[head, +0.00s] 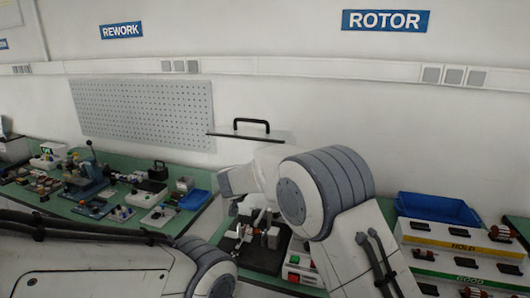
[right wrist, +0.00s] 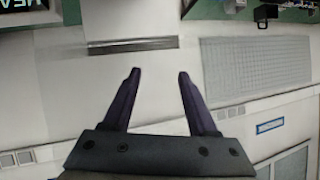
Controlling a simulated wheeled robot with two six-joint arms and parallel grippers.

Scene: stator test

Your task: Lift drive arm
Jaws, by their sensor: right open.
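A black handle (head: 251,122) stands up in front of the wall in the head view, above a thin dark bar (head: 232,135). I take these to be the drive arm, but cannot be sure. The lower part is hidden behind my right arm. My right gripper (right wrist: 158,74) is open and empty in the right wrist view, with nothing between its fingers. In the head view its fingers cannot be made out. A test fixture (head: 240,235) with metal parts sits on the bench below my right wrist. My left gripper is out of view; only its arm shows at lower left.
A blue bin (head: 438,208) and racks marked HOLD and GOOD (head: 460,240) stand at right. A green bench (head: 130,232) at left carries a blue press (head: 86,174) and several small parts. A pegboard (head: 143,110) hangs on the wall. A box with coloured buttons (head: 298,265) sits beside the fixture.

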